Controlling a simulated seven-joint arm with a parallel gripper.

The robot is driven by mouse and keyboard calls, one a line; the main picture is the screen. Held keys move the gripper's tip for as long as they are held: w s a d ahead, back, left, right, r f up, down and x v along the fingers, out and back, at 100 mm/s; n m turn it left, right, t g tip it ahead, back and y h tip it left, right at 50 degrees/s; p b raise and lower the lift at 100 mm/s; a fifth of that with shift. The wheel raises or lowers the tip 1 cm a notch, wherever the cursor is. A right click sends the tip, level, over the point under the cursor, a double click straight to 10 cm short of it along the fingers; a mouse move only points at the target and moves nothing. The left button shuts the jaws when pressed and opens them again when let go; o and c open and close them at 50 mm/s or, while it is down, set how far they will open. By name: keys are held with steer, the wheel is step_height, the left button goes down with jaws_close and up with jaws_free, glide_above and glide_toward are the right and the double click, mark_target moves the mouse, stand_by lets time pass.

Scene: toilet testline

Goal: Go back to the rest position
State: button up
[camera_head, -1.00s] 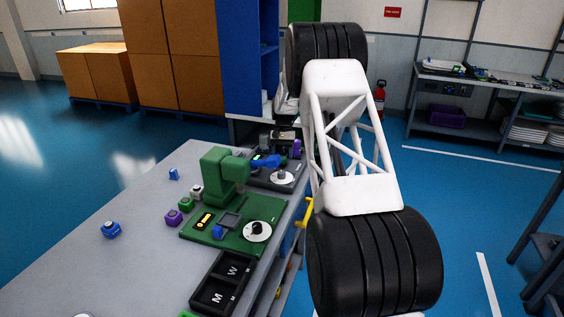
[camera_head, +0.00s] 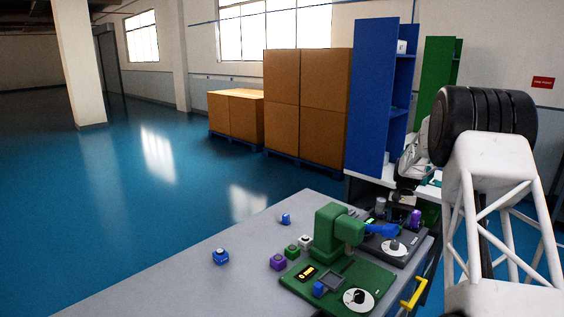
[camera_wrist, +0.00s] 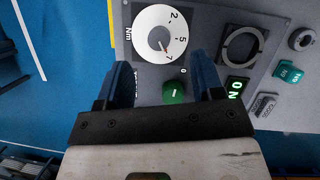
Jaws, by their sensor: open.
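My gripper (camera_wrist: 165,80) is open, with its two blue fingers spread apart in the wrist view. No object is held between them. A grey panel (camera_wrist: 205,22) lies beyond the fingertips. It bears a white round dial (camera_wrist: 158,33) marked Nm, and a green button (camera_wrist: 174,92) shows in the gap between the fingers, nearer the right one. I cannot tell how far the fingers are from the panel. In the head view my arm stands at the right, and its gripper is not clear there.
A grey table (camera_head: 180,275) holds a green test device (camera_head: 330,232), a dark device with a dial (camera_head: 398,250), and small blue, purple, green and white blocks. A blue shelf (camera_head: 370,95) and cardboard boxes (camera_head: 325,100) stand behind. The floor at left is clear.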

steer(key=shift+n+t+h, duration=0.5)
steer(key=shift+n+t, duration=0.2)
steer(key=s+a+r, duration=0.3)
steer(key=r, duration=0.1)
steer(key=s+a+r, duration=0.3)
steer(key=s+r, duration=0.1)
steer(key=s+a+r, duration=0.4)
steer(key=r, duration=0.1)
steer(key=shift+s+a+r, duration=0.1)
steer(key=shift+s, duration=0.15)
steer(key=s+a+r+n+t, duration=0.1)
steer(key=s+a+r, duration=0.3)
steer(key=s, duration=0.6)
steer(key=s+a+r+n+t+h, duration=0.15)
steer(key=s+a, duration=0.35)
steer(key=s, duration=0.5)
steer(key=s+a+r+t, duration=0.1)
steer(key=s+a+r, duration=0.3)
steer(key=s, duration=0.7)
steer(key=s+a+f+n, duration=0.1)
steer(key=s+a+f, duration=0.1)
steer(key=s, duration=0.5)
steer(key=s+a+f+n+t, duration=0.1)
steer(key=s+a+f, duration=0.1)
steer(key=s, duration=0.6)
steer(key=shift+s+a+f, duration=0.15)
steer(key=shift+f, duration=0.45)
